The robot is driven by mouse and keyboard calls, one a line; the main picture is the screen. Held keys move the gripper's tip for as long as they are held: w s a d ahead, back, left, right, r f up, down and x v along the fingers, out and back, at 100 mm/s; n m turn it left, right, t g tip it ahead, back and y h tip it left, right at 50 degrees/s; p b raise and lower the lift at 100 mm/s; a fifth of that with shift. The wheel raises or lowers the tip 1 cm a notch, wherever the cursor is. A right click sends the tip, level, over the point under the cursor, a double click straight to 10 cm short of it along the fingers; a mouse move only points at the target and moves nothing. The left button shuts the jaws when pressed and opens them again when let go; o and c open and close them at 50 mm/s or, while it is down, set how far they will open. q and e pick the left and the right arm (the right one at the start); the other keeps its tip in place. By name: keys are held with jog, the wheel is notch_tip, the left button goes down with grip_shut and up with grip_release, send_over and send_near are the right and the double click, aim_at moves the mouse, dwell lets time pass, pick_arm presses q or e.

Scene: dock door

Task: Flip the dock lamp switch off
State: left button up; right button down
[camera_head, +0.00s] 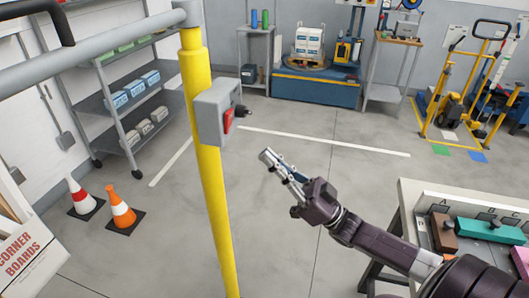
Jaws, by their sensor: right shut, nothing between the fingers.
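A grey switch box (211,114) is fixed to a yellow post (213,190) left of centre. Its right side carries a red plate (228,121) with a dark lever or knob (243,111) sticking out to the right. The lever's exact setting is too small to tell. My right gripper (267,157) reaches in from the lower right, with its fingers shut and empty. In the picture its tips are below and to the right of the lever, apart from it. My left gripper is not in view.
A grey tube (100,45) runs left from the post top. Two cones (121,212) stand at the left near a shelf rack (120,100). A workbench (410,195) with coloured blocks is at the lower right. Open floor lies around the post.

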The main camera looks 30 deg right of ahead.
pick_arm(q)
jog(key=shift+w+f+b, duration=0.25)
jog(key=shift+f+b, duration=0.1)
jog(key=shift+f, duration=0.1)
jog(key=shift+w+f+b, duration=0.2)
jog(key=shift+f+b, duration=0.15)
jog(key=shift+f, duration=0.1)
pick_arm(e)
jog(key=v, duration=0.5)
jog(key=shift+a+f, duration=0.15)
jog(key=shift+f, duration=0.15)
